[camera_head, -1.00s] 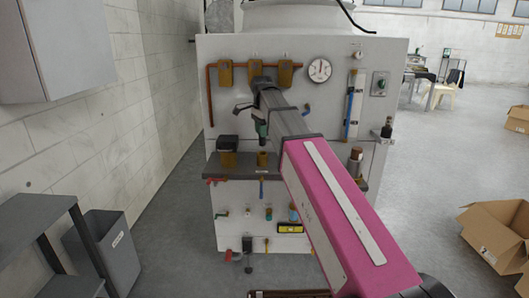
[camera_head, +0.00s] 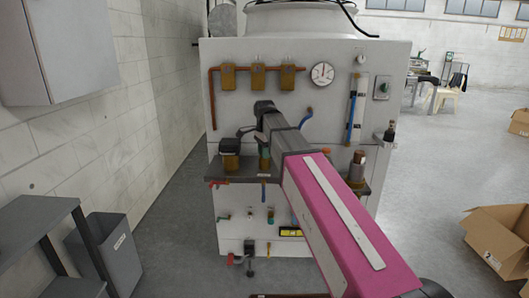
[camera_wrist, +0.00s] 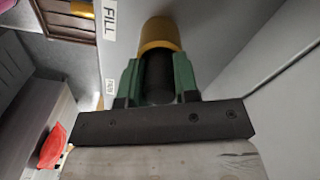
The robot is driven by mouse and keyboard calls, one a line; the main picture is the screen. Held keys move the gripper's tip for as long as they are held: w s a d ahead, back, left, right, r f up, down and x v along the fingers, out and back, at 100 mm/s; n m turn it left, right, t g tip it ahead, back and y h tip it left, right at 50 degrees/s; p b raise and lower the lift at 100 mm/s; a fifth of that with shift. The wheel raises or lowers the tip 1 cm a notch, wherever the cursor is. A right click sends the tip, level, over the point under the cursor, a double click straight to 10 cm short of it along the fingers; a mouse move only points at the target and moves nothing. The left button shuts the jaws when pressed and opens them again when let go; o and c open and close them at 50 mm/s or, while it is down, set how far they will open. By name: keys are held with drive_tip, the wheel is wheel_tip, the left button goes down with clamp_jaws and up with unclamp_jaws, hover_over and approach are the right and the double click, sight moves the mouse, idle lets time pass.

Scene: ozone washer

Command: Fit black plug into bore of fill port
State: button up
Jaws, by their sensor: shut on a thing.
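My gripper (camera_head: 264,152) is over the fill port on the small grey shelf at the front of the washer. In the wrist view its green fingers (camera_wrist: 158,80) are shut on the black plug (camera_wrist: 158,76), one on each side. The brass fill port (camera_wrist: 160,35) is directly beyond the plug, in line with it. The plug's far end meets or overlaps the port's rim in this view; I cannot tell whether it is inside the bore. In the head view the fingers hide the plug and most of the port (camera_head: 264,166).
A brass fitting with a black cap (camera_head: 229,147) stands just left of the port on the shelf (camera_head: 240,176). The white panel (camera_head: 285,105) rises close behind, with copper piping and a gauge (camera_head: 322,73). A FILL label (camera_wrist: 109,18) shows in the wrist view.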

drive_tip(key=o, duration=0.9)
drive_tip(key=shift+r, duration=0.1)
wheel_tip(320, 180, up, 11)
drive_tip(key=shift+f, duration=0.1)
drive_tip(key=shift+r, duration=0.65)
